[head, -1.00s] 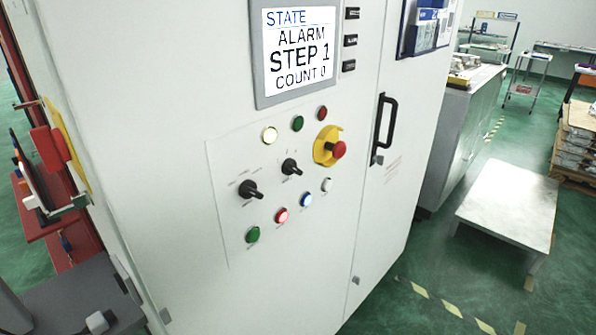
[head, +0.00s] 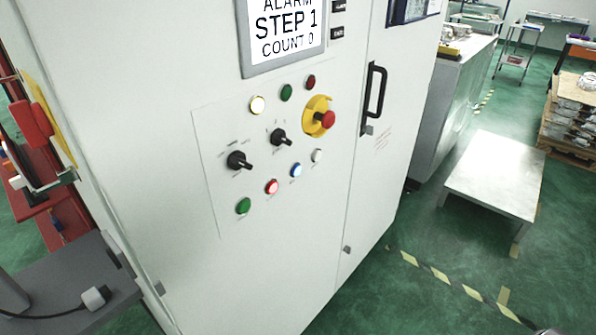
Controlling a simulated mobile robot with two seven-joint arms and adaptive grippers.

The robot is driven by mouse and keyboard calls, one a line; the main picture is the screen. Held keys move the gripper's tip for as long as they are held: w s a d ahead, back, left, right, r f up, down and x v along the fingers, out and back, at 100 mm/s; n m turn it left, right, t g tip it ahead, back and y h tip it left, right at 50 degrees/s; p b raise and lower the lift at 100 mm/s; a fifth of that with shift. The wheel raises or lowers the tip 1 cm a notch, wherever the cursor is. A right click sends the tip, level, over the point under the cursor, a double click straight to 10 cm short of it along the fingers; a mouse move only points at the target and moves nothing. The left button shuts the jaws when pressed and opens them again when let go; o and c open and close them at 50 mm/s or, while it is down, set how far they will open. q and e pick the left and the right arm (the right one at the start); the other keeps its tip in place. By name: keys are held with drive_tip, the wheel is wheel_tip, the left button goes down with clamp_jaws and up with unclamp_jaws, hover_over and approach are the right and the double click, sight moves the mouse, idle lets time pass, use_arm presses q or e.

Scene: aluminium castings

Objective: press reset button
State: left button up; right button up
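A white control cabinet (head: 250,265) fills the middle of the head view. Its button panel has a lower row with a green button (head: 243,206), a red lit button (head: 271,186), a blue lit button (head: 296,170) and a white button (head: 317,156). I cannot read which one is labelled reset. Above are two black rotary switches (head: 239,160) and a red emergency stop (head: 327,119) on a yellow base. A screen (head: 284,30), cut by the top edge, reads ALARM, STEP 1, COUNT 0. Neither gripper is in view.
A black door handle (head: 375,92) sticks out right of the panel. A low white table (head: 492,175) stands on the green floor at right, near striped floor tape (head: 440,275). A grey surface (head: 75,280) and red frame (head: 62,215) are at left.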

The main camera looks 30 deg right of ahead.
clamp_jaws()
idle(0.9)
